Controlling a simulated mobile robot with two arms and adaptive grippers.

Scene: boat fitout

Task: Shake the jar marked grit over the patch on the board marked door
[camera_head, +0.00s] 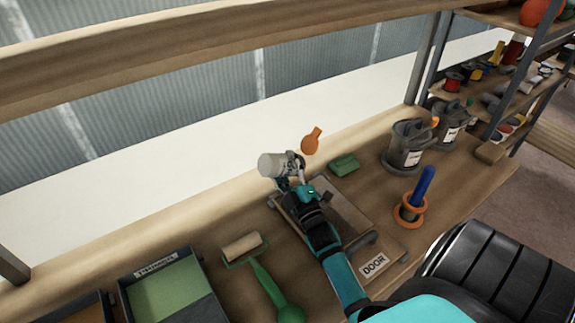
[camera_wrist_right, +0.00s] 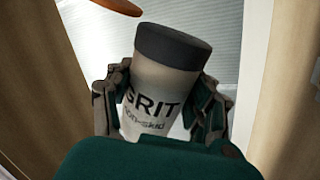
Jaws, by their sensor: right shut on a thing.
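The jar marked grit (camera_wrist_right: 155,95) is pale with a dark grey end. It also shows in the head view (camera_head: 271,165), lying over on its side above the board. My right gripper (camera_head: 290,170) is shut around its body; both fingers show in the right wrist view (camera_wrist_right: 160,105). The board (camera_head: 350,215) lies on the bench under my right arm, with a label reading DOOR (camera_head: 374,265) at its near end. My arm covers part of the board, and I cannot make out the patch. My left gripper is not in view.
A green-handled roller (camera_head: 262,275) and a labelled tray of green (camera_head: 165,290) lie left. A green block (camera_head: 343,164), an orange item (camera_head: 311,141), grey cans (camera_head: 405,145) and a blue-handled tool in an orange-rimmed holder (camera_head: 418,195) are beyond or right. Shelves (camera_head: 490,85) stand far right.

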